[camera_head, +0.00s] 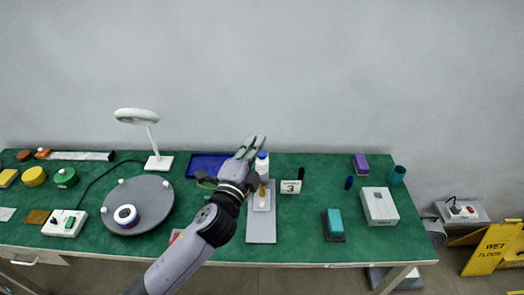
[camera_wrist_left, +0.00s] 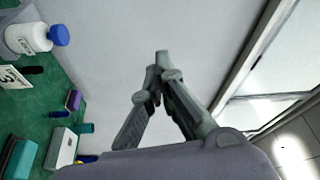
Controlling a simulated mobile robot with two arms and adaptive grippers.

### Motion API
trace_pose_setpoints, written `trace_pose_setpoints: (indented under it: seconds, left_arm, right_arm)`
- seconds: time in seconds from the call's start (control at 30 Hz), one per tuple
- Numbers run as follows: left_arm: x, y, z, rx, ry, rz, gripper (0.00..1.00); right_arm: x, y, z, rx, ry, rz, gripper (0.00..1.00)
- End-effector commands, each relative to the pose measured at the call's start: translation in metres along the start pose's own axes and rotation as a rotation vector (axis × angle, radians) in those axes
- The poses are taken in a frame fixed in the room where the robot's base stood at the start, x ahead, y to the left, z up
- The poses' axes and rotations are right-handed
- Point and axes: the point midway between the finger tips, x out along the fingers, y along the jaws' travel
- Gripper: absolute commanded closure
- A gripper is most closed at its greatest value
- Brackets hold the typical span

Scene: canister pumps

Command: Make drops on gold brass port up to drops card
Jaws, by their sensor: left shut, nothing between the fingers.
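My left gripper (camera_head: 254,142) is shut and empty, raised over the back of the green table beside the white bottle with a blue cap (camera_head: 262,164). In the left wrist view its fingertips (camera_wrist_left: 162,60) meet, with only wall behind them. The bottle also shows in the left wrist view (camera_wrist_left: 30,38), at the upper left, apart from the fingers. A white card reading 3 (camera_head: 290,187) stands right of the bottle. A small gold brass part (camera_head: 262,190) shows on a pale block on a grey plate (camera_head: 261,230), partly beside my arm. Any drops are too small to tell.
A blue tray (camera_head: 203,160) lies behind my arm. Left are a grey turntable (camera_head: 155,213) and a white lamp (camera_head: 158,163). Right are a teal block on a dark base (camera_head: 334,222), a white box (camera_head: 379,206) and a teal cup (camera_head: 397,174).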

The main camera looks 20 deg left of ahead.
Motion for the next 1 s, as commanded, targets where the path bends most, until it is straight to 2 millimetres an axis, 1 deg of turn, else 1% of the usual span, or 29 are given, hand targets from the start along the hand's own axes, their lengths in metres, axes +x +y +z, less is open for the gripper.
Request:
trace_pose_setpoints:
  seconds: [0.03, 0.07, 0.1, 0.17, 0.2, 0.23, 0.3, 0.33, 0.4, 0.47, 0.5, 0.57, 0.6, 0.67, 0.7, 0.8, 0.9, 1.0]
  left_arm:
    - [0.011, -0.019, -0.015, 0.091, 0.064, -0.063, 1.00]
    - [0.015, -0.029, -0.025, 0.152, 0.106, -0.101, 1.00]
    - [0.021, -0.041, -0.040, 0.239, 0.164, -0.152, 1.00]
    - [0.029, -0.057, -0.064, 0.388, 0.258, -0.233, 1.00]
    - [0.033, -0.066, -0.081, 0.503, 0.327, -0.290, 1.00]
    - [0.036, -0.070, -0.094, 0.595, 0.381, -0.330, 1.00]
    - [0.040, -0.073, -0.120, 0.812, 0.501, -0.414, 1.00]
    - [0.042, -0.071, -0.129, 0.905, 0.551, -0.445, 1.00]
    - [0.046, -0.062, -0.143, 1.127, 0.667, -0.501, 1.00]
    - [0.051, -0.050, -0.148, 1.319, 0.764, -0.534, 1.00]
    - [0.054, -0.041, -0.147, 1.448, 0.830, -0.546, 1.00]
    - [0.062, -0.026, -0.138, 1.641, 0.924, -0.548, 1.00]
    - [0.068, -0.017, -0.128, 1.768, 0.988, -0.537, 1.00]
    - [0.078, -0.005, -0.105, 1.950, 1.081, -0.501, 1.00]
    - [0.085, 0.001, -0.088, 2.057, 1.139, -0.468, 1.00]
    - [0.096, 0.007, -0.049, 2.249, 1.251, -0.376, 1.00]
    - [0.103, 0.007, -0.017, 2.370, 1.329, -0.290, 1.00]
    - [0.107, 0.006, 0.004, 2.440, 1.379, -0.227, 1.00]
  right_arm:
    - [-0.002, 0.000, 0.000, -0.001, 0.000, 0.000, 0.60]
    - [-0.002, -0.001, -0.001, -0.001, 0.000, -0.001, 0.60]
    - [-0.002, -0.001, -0.001, -0.001, 0.000, -0.001, 0.60]
    - [-0.003, -0.001, -0.001, -0.001, 0.001, -0.001, 0.60]
    - [-0.003, -0.001, -0.001, -0.001, 0.001, -0.002, 0.60]
    - [-0.003, -0.002, -0.001, -0.002, 0.001, -0.002, 0.60]
    - [-0.003, -0.003, -0.001, -0.001, 0.001, -0.003, 0.60]
    - [-0.003, -0.003, -0.001, -0.001, 0.001, -0.004, 0.60]
    - [-0.003, -0.004, -0.001, -0.001, 0.001, -0.005, 0.60]
    - [-0.003, -0.005, -0.002, -0.001, 0.001, -0.006, 0.60]
    - [-0.003, -0.005, -0.002, 0.000, 0.001, -0.006, 0.60]
    - [-0.003, -0.005, -0.002, 0.000, 0.001, -0.007, 0.60]
    - [-0.003, -0.005, -0.002, 0.000, 0.001, -0.007, 0.60]
    - [-0.003, -0.005, -0.002, 0.000, 0.001, -0.007, 0.60]
    - [-0.003, -0.005, -0.002, 0.000, 0.001, -0.006, 0.60]
    - [-0.003, -0.005, -0.001, 0.000, 0.001, -0.006, 0.60]
    - [-0.003, -0.005, -0.001, 0.000, 0.001, -0.006, 0.60]
    - [-0.003, -0.005, -0.001, 0.000, 0.001, -0.006, 0.60]
